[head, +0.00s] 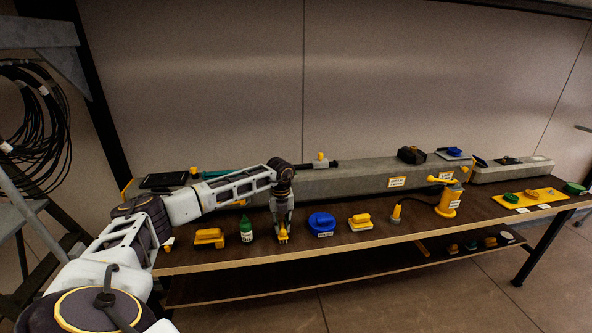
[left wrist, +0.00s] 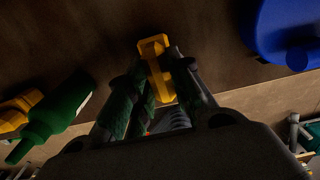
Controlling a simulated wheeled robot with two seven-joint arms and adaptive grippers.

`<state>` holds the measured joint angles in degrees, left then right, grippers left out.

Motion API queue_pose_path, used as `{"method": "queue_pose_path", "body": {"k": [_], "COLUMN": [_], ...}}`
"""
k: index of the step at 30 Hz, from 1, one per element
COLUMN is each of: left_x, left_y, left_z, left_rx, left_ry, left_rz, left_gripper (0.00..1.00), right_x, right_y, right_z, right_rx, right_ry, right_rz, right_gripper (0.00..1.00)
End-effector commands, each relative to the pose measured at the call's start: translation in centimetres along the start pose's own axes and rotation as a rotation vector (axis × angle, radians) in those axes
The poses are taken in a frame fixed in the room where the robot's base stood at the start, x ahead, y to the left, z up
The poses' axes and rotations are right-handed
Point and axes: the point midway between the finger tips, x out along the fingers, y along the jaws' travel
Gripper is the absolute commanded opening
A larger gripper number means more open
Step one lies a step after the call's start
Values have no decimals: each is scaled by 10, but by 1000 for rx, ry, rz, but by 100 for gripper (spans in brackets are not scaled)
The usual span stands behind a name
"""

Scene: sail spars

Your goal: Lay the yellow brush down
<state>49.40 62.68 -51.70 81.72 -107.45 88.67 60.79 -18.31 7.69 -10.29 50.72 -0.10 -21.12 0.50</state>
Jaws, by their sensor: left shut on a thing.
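My left gripper (head: 283,230) points down over the front of the dark brown bench (head: 335,236). It is shut on a small yellow thing, which I take for the yellow brush (head: 283,239). In the left wrist view the yellow brush (left wrist: 156,70) sticks out between the fingertips (left wrist: 155,92), a blocky bar with a wider end. Part of it is hidden by the fingers. I cannot tell whether its lower end touches the bench top. My right gripper is in neither view.
A green bottle (head: 246,229) and a yellow handled tool (head: 209,237) stand left of the gripper. A blue round thing (head: 321,222) and a yellow-and-white brush (head: 360,221) stand to the right. A long grey beam (head: 345,179) lies behind. Small bare patches lie between these.

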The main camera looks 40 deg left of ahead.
Motion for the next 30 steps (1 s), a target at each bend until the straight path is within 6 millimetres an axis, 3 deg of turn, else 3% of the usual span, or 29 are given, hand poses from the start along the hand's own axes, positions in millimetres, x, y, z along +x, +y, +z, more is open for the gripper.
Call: {"method": "queue_pose_path", "body": {"k": [1,6,20,30], "left_x": [1,0,-3,-36], "left_y": [0,0,0,0], "left_z": [0,0,0,1], "left_rx": [0,0,0,-1], "left_ry": [0,0,0,-2], "left_rz": [0,0,0,-3], "left_gripper": [24,46,47,47], "right_x": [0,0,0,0], "right_y": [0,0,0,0], "right_z": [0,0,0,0], "right_rx": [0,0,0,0], "right_ry": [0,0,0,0], "right_rz": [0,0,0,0], "right_gripper": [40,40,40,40]}}
